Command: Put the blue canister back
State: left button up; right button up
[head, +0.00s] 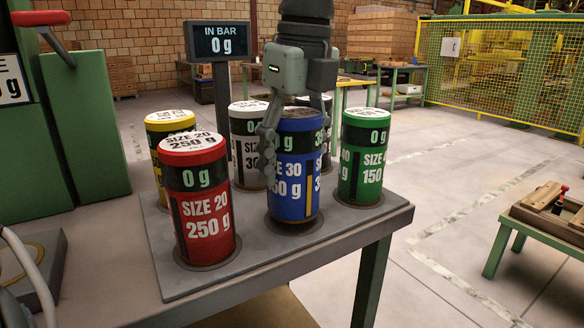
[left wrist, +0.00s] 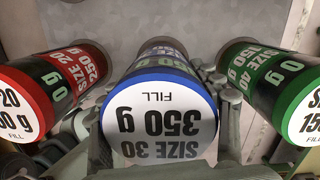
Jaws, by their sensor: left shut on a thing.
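The blue canister (head: 291,190), marked SIZE 30 and 350 g on its white lid in the left wrist view (left wrist: 160,120), is upright at the front middle of the grey rack plate (head: 245,262). Its base is at a dark round seat; I cannot tell whether it rests fully in it. My left gripper (head: 294,150) comes down from above and is shut on the blue canister, one finger on each side. The fingers also flank it in the left wrist view (left wrist: 163,112). The gripper hides part of the canister's top and label. My right gripper is not in view.
A red canister (head: 203,215) stands close on the left and a green canister (head: 364,155) on the right. Yellow (head: 160,125) and white (head: 246,125) canisters stand behind. A display post (head: 218,45) reading IN BAR 0 g rises behind the plate.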

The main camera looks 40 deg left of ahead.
aim_at(298, 113)
pick_arm(q)
jog(key=shift+f, duration=0.75)
jog(key=o, duration=1.9)
jog(key=shift+c, duration=0.2)
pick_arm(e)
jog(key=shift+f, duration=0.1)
pick_arm(q)
jog(key=r, duration=0.3)
jog(key=d+r, duration=0.1)
jog(key=r, duration=0.6)
jog(key=shift+d+r, duration=0.15)
jog(key=shift+r, duration=0.25)
jog(key=shift+r+p, duration=0.3)
jog(key=shift+r, duration=0.2)
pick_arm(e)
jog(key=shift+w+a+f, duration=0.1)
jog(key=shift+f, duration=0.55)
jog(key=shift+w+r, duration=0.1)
